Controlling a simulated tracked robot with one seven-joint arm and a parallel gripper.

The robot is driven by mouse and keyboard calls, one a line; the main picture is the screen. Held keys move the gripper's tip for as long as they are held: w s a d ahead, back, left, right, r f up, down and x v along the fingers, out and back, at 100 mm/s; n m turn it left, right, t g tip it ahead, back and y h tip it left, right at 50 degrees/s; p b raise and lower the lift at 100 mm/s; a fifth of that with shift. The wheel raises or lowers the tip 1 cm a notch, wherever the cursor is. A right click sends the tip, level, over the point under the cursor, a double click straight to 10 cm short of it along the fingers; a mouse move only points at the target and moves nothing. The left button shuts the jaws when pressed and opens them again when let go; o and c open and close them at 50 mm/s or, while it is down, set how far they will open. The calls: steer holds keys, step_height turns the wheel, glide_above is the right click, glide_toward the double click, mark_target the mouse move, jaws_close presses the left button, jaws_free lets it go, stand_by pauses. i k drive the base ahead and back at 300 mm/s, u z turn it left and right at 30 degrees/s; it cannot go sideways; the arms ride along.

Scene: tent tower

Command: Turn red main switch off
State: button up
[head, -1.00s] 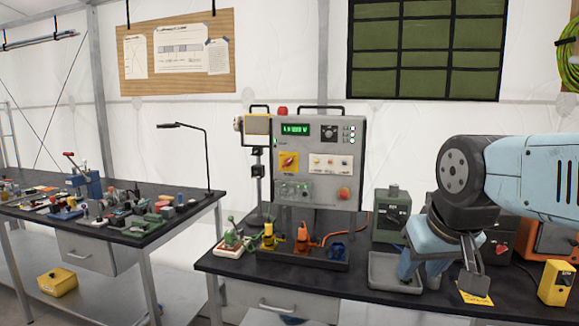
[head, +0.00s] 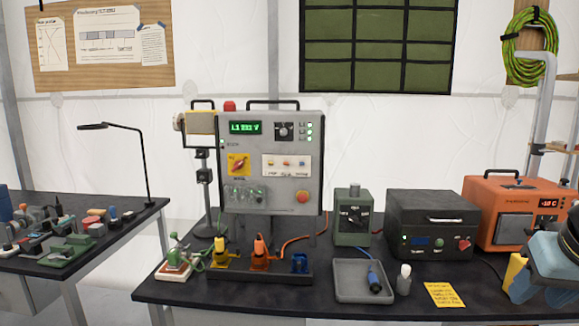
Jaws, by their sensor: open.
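The grey control panel (head: 268,203) stands upright at the back of the dark workbench. A red rotary switch on a yellow plate (head: 238,164) sits on its left side, below a green lit display (head: 245,128). Its knob is tilted, and the lettering around it is too small to read. A round red-orange button (head: 302,197) is at the panel's lower right. My gripper (head: 540,291) is at the right edge, open and empty, low over the bench and far from the panel. The rest of my arm is mostly out of frame.
A grey tray (head: 345,292) holds a blue-handled tool. A green box (head: 352,215), dark case (head: 432,224) and orange unit (head: 492,238) stand to the right.

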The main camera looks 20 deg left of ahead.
mark_target(238, 164)
steer(key=u, duration=0.55)
steer(key=i, duration=0.1)
steer(key=z, duration=1.95)
steer(key=k, duration=1)
steer(key=u, duration=1.85)
steer(key=i, duration=1)
